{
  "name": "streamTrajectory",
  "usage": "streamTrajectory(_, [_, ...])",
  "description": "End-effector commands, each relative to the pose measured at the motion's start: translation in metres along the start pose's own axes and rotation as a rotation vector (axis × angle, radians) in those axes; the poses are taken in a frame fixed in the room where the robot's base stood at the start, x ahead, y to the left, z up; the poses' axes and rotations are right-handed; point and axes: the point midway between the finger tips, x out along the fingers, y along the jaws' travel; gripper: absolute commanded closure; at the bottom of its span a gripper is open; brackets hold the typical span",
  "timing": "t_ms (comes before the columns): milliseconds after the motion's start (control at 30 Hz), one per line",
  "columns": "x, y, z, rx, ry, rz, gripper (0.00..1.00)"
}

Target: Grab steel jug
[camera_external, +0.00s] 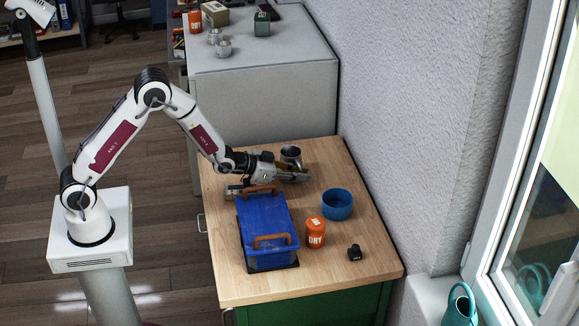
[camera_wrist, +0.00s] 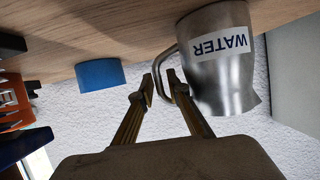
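The steel jug (camera_external: 291,154) stands on the wooden table near its back edge. In the wrist view, which is upside down, the jug (camera_wrist: 222,80) bears a white WATER label, and its curved handle (camera_wrist: 158,62) is toward my fingers. My gripper (camera_external: 303,173) is low over the table beside the jug. In the wrist view my gripper (camera_wrist: 161,85) is open, with a gap between its fingertips, and the handle shows at that gap. I cannot tell whether the handle lies between the fingers or just beyond them, or whether they touch it.
A blue toolbox (camera_external: 266,222) with brown handles stands on the table (camera_external: 340,278) in front of my gripper. A blue bowl (camera_external: 337,204), an orange can (camera_external: 316,232) and a small black object (camera_external: 354,252) are to the right. A grey cabinet (camera_external: 262,105) rises behind the table.

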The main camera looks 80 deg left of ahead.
Motion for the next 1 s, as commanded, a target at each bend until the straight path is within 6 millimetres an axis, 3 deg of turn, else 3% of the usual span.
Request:
streamTrajectory(300, [-0.0002, 0.0, -0.0002, 0.0, 0.0, 0.0, 0.84])
streamTrajectory(367, [-0.0003, 0.0, -0.0002, 0.0, 0.0, 0.0, 0.99])
streamTrajectory(400, [-0.0003, 0.0, -0.0002, 0.0, 0.0, 0.0, 1.0])
streamTrajectory(1000, [-0.001, -0.0001, -0.0035, 0.001, 0.004, 0.0, 1.0])
